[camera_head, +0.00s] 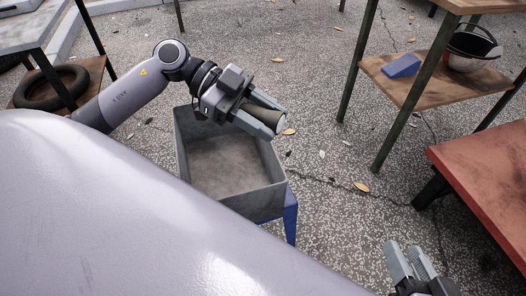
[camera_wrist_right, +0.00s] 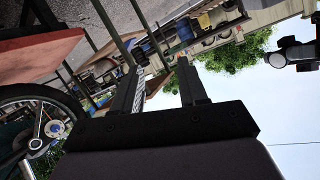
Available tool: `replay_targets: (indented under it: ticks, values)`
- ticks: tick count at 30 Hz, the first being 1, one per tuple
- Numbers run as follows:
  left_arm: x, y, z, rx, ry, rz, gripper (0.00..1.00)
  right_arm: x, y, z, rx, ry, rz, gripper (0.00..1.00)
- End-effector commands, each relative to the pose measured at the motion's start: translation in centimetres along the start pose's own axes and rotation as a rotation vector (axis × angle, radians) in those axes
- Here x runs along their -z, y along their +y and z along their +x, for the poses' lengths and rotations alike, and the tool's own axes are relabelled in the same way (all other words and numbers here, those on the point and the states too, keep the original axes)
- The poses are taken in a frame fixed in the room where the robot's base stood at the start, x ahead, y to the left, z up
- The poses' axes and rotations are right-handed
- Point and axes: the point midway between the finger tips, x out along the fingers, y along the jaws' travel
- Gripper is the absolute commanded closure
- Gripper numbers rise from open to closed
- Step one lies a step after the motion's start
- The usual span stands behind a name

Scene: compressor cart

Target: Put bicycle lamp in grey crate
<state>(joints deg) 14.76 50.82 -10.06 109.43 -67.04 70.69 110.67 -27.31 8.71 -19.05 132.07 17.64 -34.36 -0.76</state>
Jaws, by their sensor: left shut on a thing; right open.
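The grey crate (camera_head: 233,203) stands open on a blue support below my left arm in the head view, and the part of its floor that shows is bare. My left gripper (camera_head: 265,119) is shut on the bicycle lamp (camera_head: 259,115), a dark round body with a pale front. It holds the lamp above the crate's far right rim, apart from it. My right gripper (camera_head: 412,262) is open and empty at the bottom right of the head view. Its spread fingers also show in the right wrist view (camera_wrist_right: 160,88).
A red table (camera_head: 490,180) stands at the right. Behind it a wooden shelf (camera_head: 440,95) holds a blue block (camera_head: 402,66) and a helmet (camera_head: 471,50). A tyre (camera_head: 50,88) lies at the left. Speckled ground with leaves is free between crate and shelf.

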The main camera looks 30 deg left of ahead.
Motion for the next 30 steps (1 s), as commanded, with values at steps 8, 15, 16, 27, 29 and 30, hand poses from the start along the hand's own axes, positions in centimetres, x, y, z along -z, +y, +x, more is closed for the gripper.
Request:
replay_targets:
  ticks: [8,15,16,27,29,30]
  values:
    - [-2.9,0.4,1.1,0.002,0.001,0.000,0.88,-0.2,0.8,-0.5,-0.032,0.039,-0.066,0.57]
    - [-6.7,1.1,2.8,0.001,0.002,-0.002,0.88,-0.4,1.8,-1.3,-0.070,0.092,-0.157,0.57]
    - [-7.0,1.2,2.9,0.001,0.002,-0.001,0.88,-0.3,1.8,-1.4,-0.074,0.098,-0.165,0.57]
    - [-7.5,1.2,3.1,0.001,0.000,0.001,0.88,0.1,1.9,-1.7,-0.083,0.111,-0.185,0.57]
    - [-7.5,1.3,3.1,0.001,0.000,0.000,0.88,0.1,1.9,-1.7,-0.082,0.110,-0.184,0.57]
    - [-7.7,1.3,3.1,0.001,0.000,0.000,0.88,0.1,1.8,-1.7,-0.081,0.109,-0.182,0.57]
